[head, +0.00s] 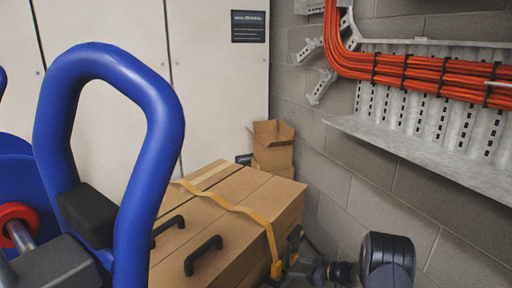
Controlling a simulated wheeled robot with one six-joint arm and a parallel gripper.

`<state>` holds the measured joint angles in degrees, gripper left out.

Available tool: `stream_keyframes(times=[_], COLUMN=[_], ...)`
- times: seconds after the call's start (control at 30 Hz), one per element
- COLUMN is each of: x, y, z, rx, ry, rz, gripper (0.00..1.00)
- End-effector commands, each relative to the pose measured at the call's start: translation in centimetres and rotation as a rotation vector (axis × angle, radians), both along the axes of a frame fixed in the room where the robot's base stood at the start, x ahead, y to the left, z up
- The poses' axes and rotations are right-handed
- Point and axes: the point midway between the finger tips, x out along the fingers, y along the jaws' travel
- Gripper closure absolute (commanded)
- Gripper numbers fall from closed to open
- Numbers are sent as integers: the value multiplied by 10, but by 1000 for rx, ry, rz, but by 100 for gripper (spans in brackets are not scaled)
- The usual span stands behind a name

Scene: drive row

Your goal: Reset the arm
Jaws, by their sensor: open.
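My gripper (286,253) is at the bottom of the head view, right of centre. Its jaws look open, with nothing visible between them. It appears in front of the right side of a strapped brown cardboard box (238,190); I cannot tell if it touches the box or its strap. My dark arm joint (388,257) is at the bottom right, with the wrist reaching left from it. The rest of the arm is out of the frame.
A yellow strap (222,202) and black handles (203,255) are on the box. A large blue loop (168,130) fills the left, near a red ring (14,222). Orange cables (430,75) and a metal tray (420,158) line the right wall. A smaller open box (273,148) stands behind.

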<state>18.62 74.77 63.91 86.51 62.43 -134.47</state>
Motion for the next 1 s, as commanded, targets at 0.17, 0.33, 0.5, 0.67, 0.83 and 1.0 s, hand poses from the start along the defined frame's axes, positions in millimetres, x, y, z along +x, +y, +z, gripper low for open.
stream_keyframes(times=[0.17, 0.33, 0.5, 0.67, 0.83, 1.0], x=[16, 35, 52, 52, 52, 51], y=[25, 51, 75, 73, 73, 73], z=[-16, -30, -41, -15, -6, -4], rx=[0, 1, 0, 0, 0, 1], ry=[-1, 0, -1, -3, 0, 1], rz=[4, 3, 4, 0, 0, 0], gripper=[37, 37, 37, 37, 37, 37])
